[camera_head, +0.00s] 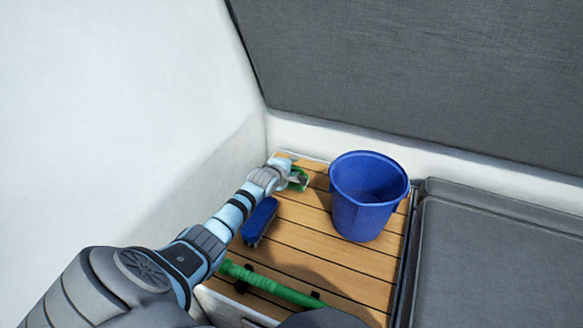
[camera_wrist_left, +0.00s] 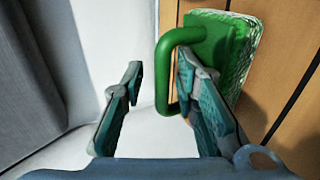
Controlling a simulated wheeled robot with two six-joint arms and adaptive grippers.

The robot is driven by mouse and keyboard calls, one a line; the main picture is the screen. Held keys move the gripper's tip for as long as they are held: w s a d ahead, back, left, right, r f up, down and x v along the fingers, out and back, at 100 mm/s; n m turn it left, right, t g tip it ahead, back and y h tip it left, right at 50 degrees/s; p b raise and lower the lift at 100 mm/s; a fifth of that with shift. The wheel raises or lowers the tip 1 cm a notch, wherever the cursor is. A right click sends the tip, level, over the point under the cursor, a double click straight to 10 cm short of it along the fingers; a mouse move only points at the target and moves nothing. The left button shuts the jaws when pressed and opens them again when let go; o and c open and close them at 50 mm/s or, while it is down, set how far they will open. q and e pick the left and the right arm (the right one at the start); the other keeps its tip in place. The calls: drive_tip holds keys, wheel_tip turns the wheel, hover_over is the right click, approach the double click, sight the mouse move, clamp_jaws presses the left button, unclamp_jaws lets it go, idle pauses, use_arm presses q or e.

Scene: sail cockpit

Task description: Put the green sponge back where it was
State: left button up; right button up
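The green sponge (camera_head: 300,184) has a green loop handle and rests on the wooden slatted surface (camera_head: 318,262) near the back left corner. In the left wrist view the sponge (camera_wrist_left: 238,58) is at the upper right, with its handle pointing toward the white wall. My left gripper (camera_head: 293,180) is at the sponge. In the left wrist view its fingers (camera_wrist_left: 158,80) are apart, with the handle bar between them. The right finger reaches into the handle loop, and a gap shows between the left finger and the bar. My right gripper is out of view.
A blue bucket (camera_head: 368,200) stands right of the sponge. A blue brush (camera_head: 260,219) lies beside my left forearm, and a green-handled tool (camera_head: 270,285) lies toward the front. A white wall (camera_head: 120,110) is close on the left. Bare slats lie between brush and bucket.

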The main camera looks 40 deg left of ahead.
use_arm(q)
drive_tip(key=shift+s+d+r+p, duration=0.1)
drive_tip(key=shift+s+r+p, duration=0.25)
drive_tip(key=shift+p, duration=0.25)
drive_tip(key=p+v, duration=0.7)
drive_tip(key=v, duration=0.4)
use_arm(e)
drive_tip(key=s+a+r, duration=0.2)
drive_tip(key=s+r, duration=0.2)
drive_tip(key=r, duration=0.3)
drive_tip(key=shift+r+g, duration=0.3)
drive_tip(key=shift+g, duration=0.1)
use_arm(q)
drive_tip(key=shift+s+f, duration=0.1)
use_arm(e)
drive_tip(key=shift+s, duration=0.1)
